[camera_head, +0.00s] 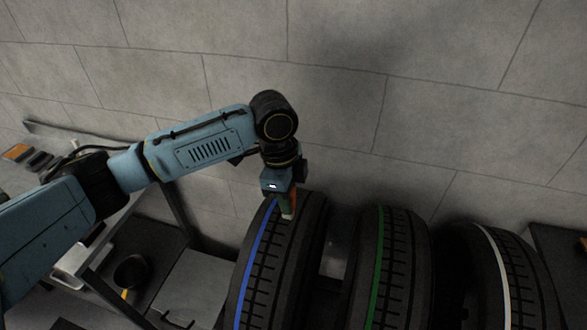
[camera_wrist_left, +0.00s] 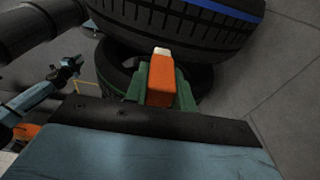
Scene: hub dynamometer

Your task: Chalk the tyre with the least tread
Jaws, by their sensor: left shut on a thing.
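Three tyres stand upright side by side: a blue-striped tyre (camera_head: 275,268), a green-striped tyre (camera_head: 393,268) and a white-striped tyre (camera_head: 510,272). My left gripper (camera_head: 286,202) is at the top of the blue-striped tyre. It is shut on an orange chalk holder (camera_wrist_left: 161,80) with a pale tip, which points at the tyre in the head view. In the left wrist view the blue-striped tyre (camera_wrist_left: 180,25) fills the top, just beyond the tip. I cannot tell whether the tip touches the tread. No chalk mark shows.
A metal shelf (camera_head: 110,235) with small items stands at the left, a dark cup (camera_head: 131,271) on its lower level. A grey block wall (camera_head: 330,60) closes the back. A dark surface (camera_head: 560,250) is at the right edge. Gaps between the tyres are narrow.

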